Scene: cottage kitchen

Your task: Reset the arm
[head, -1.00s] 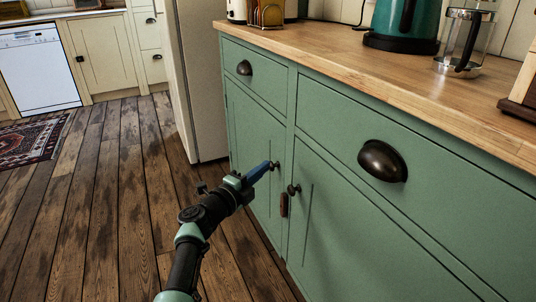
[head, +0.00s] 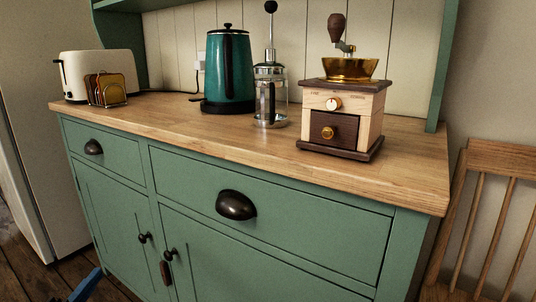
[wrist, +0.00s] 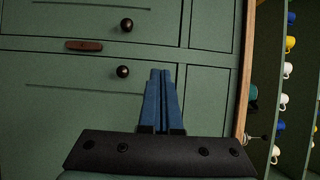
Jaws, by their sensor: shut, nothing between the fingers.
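My gripper (wrist: 161,73) shows in the wrist view with its two blue fingers together and nothing between them. It points at the green cabinet front, beside two dark round knobs, one nearer (wrist: 123,72) and one farther (wrist: 126,25). I cannot tell whether the fingertips touch the cabinet. In the head view only a bit of blue, part of my gripper (head: 87,286), shows at the bottom left edge; the rest of my arm is out of that frame. Both cabinet doors and both drawers look shut.
The wooden worktop (head: 400,173) holds a toaster (head: 100,68), toast rack (head: 108,90), teal kettle (head: 229,70), French press (head: 270,85) and coffee grinder (head: 342,105). A wooden chair (head: 490,205) stands at right, a fridge (head: 35,110) at left. A brown latch (wrist: 84,46) sits between the knobs.

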